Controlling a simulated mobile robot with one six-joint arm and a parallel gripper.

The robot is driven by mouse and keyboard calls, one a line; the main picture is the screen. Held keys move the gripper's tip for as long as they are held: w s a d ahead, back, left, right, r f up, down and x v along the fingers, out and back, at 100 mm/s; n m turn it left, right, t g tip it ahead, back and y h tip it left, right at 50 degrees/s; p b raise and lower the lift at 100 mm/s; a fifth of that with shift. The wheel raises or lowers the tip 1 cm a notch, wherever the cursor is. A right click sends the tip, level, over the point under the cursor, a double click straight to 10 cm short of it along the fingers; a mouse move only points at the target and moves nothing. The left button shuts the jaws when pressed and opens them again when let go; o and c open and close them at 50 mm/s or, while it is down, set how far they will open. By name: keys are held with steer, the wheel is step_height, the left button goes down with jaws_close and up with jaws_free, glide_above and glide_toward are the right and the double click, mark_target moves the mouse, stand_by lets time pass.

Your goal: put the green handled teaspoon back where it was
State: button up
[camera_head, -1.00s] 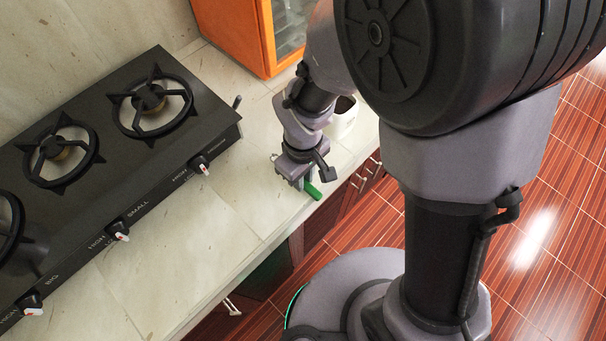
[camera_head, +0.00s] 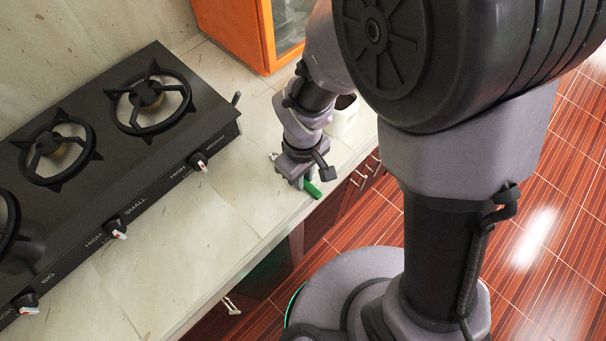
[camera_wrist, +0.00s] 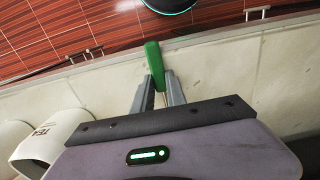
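The green handled teaspoon (camera_head: 313,189) is at the front edge of the stone counter, and only its green handle shows clearly. A small shiny bit left of my gripper may be its metal end. In the wrist view the green handle (camera_wrist: 154,62) sticks out between my fingertips toward the counter edge. My gripper (camera_head: 304,183) is low over the counter, pointing down. In the wrist view both fingers of my gripper (camera_wrist: 158,76) press close on either side of the handle. Whether the spoon touches the counter is hard to tell.
A white canister (camera_head: 343,117) stands just behind my gripper; a white canister marked TEA (camera_wrist: 42,140) shows in the wrist view. A black gas stove (camera_head: 130,150) fills the left. An orange cabinet (camera_head: 238,32) stands at the back. The counter between stove and gripper is clear.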

steer(key=o, duration=0.5)
step_height(320, 180, up, 17)
steer(key=p, duration=0.8)
steer(key=s+d+r+m+t+b, duration=0.2)
steer(key=d+r+m, duration=0.1)
steer(key=d+m, duration=0.1)
steer(key=s+d+r+m+t+y+b, duration=0.1)
steer(key=s+d+r+m+t+b, duration=0.1)
steer(key=d+r+m, duration=0.1)
steer(key=s+d+r+m+t+y+b, duration=0.1)
steer(key=s+d+r+m, duration=0.1)
steer(key=d+m, duration=0.3)
steer(key=shift+s+d+r+m+t+b, duration=0.15)
steer(key=shift+r+m+t+b, duration=0.05)
steer(key=shift+m, duration=0.4)
steer(key=shift+s+d+r+m+t+b, duration=0.1)
steer(key=shift+d+r+m+t+b, duration=0.1)
steer(key=shift+m, duration=0.4)
